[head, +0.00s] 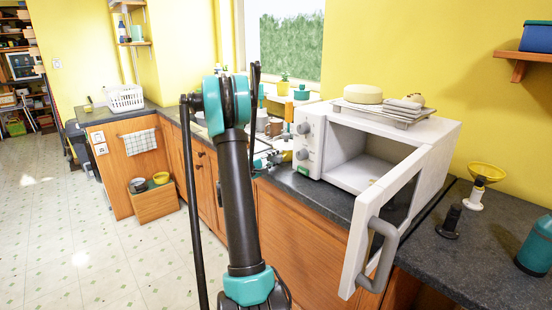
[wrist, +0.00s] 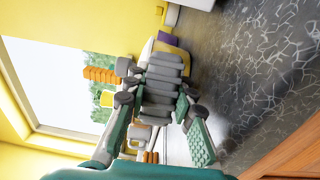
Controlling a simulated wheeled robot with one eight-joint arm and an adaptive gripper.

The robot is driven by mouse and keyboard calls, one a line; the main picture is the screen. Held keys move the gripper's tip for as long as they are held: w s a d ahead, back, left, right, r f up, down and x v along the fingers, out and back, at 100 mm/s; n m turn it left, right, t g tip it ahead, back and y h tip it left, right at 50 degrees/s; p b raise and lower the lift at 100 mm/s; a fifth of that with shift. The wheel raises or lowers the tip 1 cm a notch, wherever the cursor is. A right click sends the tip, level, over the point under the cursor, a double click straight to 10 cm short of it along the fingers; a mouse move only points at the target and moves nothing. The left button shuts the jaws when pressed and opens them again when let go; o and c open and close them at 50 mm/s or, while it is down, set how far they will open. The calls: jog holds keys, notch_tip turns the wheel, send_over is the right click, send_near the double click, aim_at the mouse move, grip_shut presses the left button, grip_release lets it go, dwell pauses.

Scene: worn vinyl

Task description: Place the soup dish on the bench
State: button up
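No dish is clearly marked as the soup dish. Two small bowls sit on a low wooden box, perhaps the bench (head: 155,204), at the left of the head view: a yellow-rimmed bowl (head: 161,178) and a greyish bowl (head: 138,186).
A white microwave (head: 312,145) stands with its door (head: 385,220) swung out over the front edge. A stacked tray (head: 385,113) rests on top. A dark grinder (head: 451,220) and teal canister (head: 535,246) stand right. A white dish rack (head: 125,98) is far left. The left floor is clear.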

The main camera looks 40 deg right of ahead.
jog(key=o, duration=0.4)
jog(key=shift+o, duration=0.2)
jog(key=shift+r, duration=0.1)
jog(key=s+a, duration=0.2)
jog(key=a, duration=1)
jog(key=s+a+f+y, duration=0.4)
jog(key=s+a+y, duration=0.2)
jog(key=a, duration=0.4)
jog(key=s+a+f+m+t+y, duration=0.1)
jog(key=s+a+f+y, duration=0.3)
jog(key=s+a, duration=0.5)
jog(key=s+a+f+y, duration=0.5)
jog(key=s+a+y, duration=0.3)
jog(key=a, duration=0.5)
jog(key=shift+s+a+m+t, duration=0.15)
jog(key=shift+a+m+t, duration=0.1)
jog(key=shift+m+t, duration=0.05)
